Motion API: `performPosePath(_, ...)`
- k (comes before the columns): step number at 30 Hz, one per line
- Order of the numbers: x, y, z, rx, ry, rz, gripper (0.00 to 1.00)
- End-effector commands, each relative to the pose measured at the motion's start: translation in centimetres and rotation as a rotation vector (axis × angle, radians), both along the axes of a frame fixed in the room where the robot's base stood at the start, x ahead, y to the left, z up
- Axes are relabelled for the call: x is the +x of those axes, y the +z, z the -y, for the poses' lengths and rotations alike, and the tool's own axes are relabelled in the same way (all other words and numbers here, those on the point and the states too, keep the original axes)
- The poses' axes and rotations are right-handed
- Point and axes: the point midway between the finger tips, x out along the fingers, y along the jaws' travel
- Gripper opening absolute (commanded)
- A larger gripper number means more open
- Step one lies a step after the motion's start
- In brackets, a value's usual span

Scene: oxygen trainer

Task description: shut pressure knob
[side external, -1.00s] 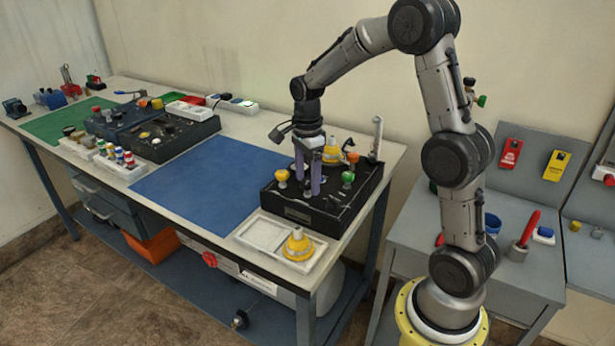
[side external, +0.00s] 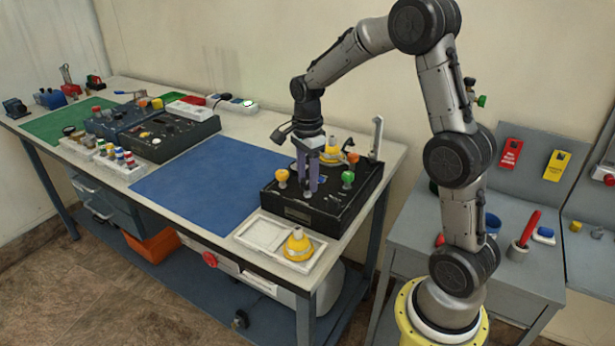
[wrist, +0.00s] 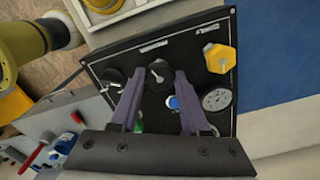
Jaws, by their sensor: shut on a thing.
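The black trainer box (side external: 285,209) sits at the right end of the bench and carries several knobs. My gripper (side external: 307,193) points straight down over the middle of its top. In the wrist view, my gripper (wrist: 161,74) has its two purple fingers on either side of a black knob (wrist: 159,77) with a light pointer, and is shut on it. I cannot read a label naming this knob as the pressure knob. In the side view the fingers hide most of it.
A second black knob (wrist: 113,82), a yellow knob (wrist: 221,58) and a round gauge (wrist: 217,99) are close by on the panel. A green knob (side external: 347,178) stands right of my fingers. A white tray (side external: 262,235) lies in front. The blue mat (side external: 205,190) is clear.

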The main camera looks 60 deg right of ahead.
Motion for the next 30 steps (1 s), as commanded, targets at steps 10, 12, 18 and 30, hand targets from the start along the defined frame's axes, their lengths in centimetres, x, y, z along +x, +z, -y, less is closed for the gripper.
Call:
performPosePath(10,0.02,0.07,0.02,-0.001,0.271,0.004,0.0)
performPosePath(12,0.04,0.06,0.03,-0.001,0.339,0.004,0.0)
performPosePath(18,0.03,0.06,0.03,-0.001,0.529,0.004,0.0)
performPosePath(30,0.0,0.05,0.02,0.0,0.909,0.002,0.0)
